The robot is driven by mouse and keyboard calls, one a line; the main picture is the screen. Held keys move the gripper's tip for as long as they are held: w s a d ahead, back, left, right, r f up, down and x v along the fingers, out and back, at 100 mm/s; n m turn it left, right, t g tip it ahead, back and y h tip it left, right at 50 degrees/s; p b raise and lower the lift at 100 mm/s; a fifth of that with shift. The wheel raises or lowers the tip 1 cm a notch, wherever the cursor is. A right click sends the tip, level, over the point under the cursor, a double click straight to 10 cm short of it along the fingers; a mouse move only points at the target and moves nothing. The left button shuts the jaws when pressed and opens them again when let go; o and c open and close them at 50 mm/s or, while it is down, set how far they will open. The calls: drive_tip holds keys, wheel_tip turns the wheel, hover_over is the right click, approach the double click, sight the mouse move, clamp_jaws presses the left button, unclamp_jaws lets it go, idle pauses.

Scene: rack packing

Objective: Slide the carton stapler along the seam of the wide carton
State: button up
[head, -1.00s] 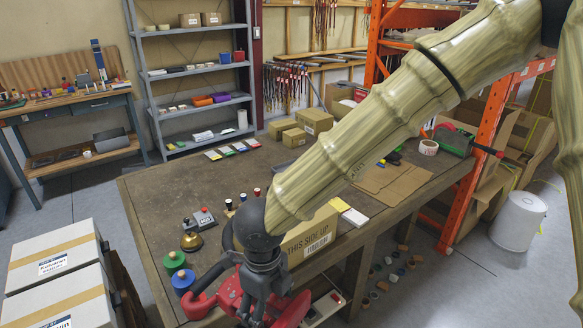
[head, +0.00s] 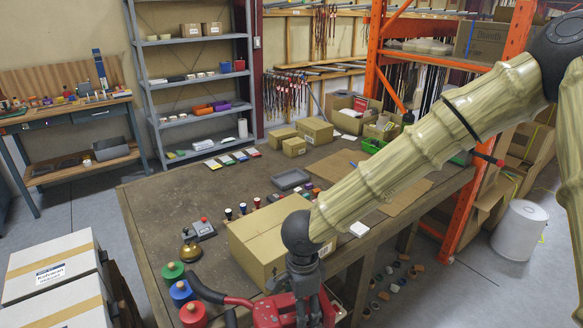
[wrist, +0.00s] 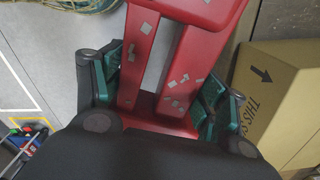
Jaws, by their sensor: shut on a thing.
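The red carton stapler (head: 268,313) is at the bottom of the head view, partly cut off by the frame edge. My gripper (head: 307,290) is shut on it, at the near side of the table. In the wrist view the red frame of the stapler (wrist: 192,75) lies between my two gripper fingers (wrist: 155,100). The wide carton (head: 262,238) stands on the table just behind my gripper, its top flaps shut; my arm hides its right part. A carton with "THIS" print (wrist: 280,105) shows right of the stapler in the wrist view, apart from it.
Green, blue and red spools (head: 182,290) and a brass bell-shaped thing (head: 190,247) stand left of the carton. A grey tray (head: 291,179) and small boxes (head: 315,130) are farther back. The table's left middle (head: 165,205) is clear.

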drive_tip(key=w+d+f+n, duration=0.2)
drive_tip(key=d+f+n, duration=0.4)
drive_tip(key=d+n, duration=0.1)
drive_tip(key=w+d+f+n, duration=0.3)
drive_tip(key=d+f+n, duration=0.3)
drive_tip(key=d+n, duration=0.1)
drive_tip(key=shift+d+f+n, duration=0.2)
drive_tip(key=shift+d+n, duration=0.2)
drive_tip(key=shift+d, duration=0.2)
drive_tip(key=shift+d, duration=0.1)
